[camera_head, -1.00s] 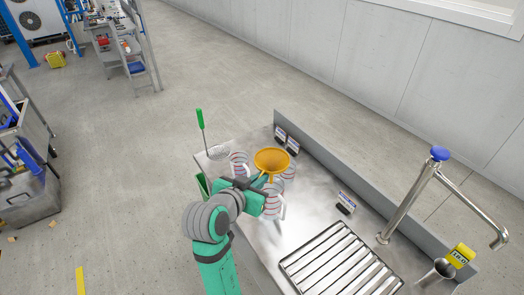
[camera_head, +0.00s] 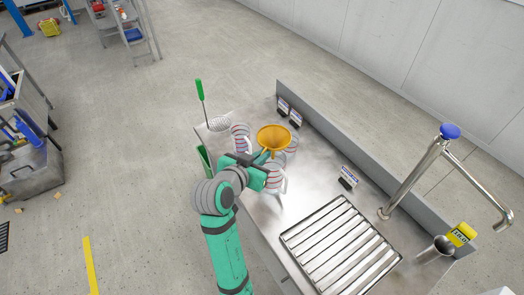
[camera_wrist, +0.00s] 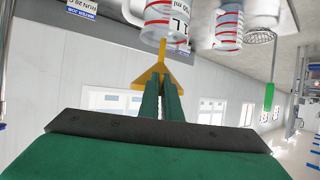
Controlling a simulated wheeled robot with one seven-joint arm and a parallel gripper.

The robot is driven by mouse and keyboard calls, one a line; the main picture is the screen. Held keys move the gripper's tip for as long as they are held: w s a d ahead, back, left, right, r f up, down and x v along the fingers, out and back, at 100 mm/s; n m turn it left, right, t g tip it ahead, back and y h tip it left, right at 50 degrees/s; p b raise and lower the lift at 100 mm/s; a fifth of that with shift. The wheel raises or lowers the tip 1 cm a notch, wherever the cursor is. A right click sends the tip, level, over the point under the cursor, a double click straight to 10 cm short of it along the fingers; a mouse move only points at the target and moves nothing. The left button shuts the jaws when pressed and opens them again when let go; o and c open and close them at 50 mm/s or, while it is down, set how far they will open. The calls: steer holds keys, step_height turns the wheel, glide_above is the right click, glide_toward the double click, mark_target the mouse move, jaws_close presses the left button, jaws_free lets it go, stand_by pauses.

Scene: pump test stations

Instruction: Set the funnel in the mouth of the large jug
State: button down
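The orange funnel (camera_head: 273,138) is held wide end up over the steel counter. My gripper (camera_wrist: 162,98) is shut on its side, with the two fingers close together; the funnel also shows in the wrist view (camera_wrist: 148,76). One striped clear jug (camera_head: 292,142) is partly hidden behind the funnel. Another jug (camera_head: 274,180) stands just in front, partly covered by my gripper, and a third (camera_head: 240,138) stands to the left. In the upside-down wrist view, the funnel's stem points at a jug marked 1 L (camera_wrist: 165,14). I cannot tell whether the stem is inside its mouth.
A green-handled skimmer (camera_head: 208,108) is at the counter's far left corner. Small label stands (camera_head: 290,112) are along the back.

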step_height(320, 180, down, 8)
stand_by(1.0)
stand_by(0.4)
steer(key=c, duration=1.4)
jaws_free()
steer(key=shift+r, duration=0.1)
steer(key=shift+r, duration=3.95)
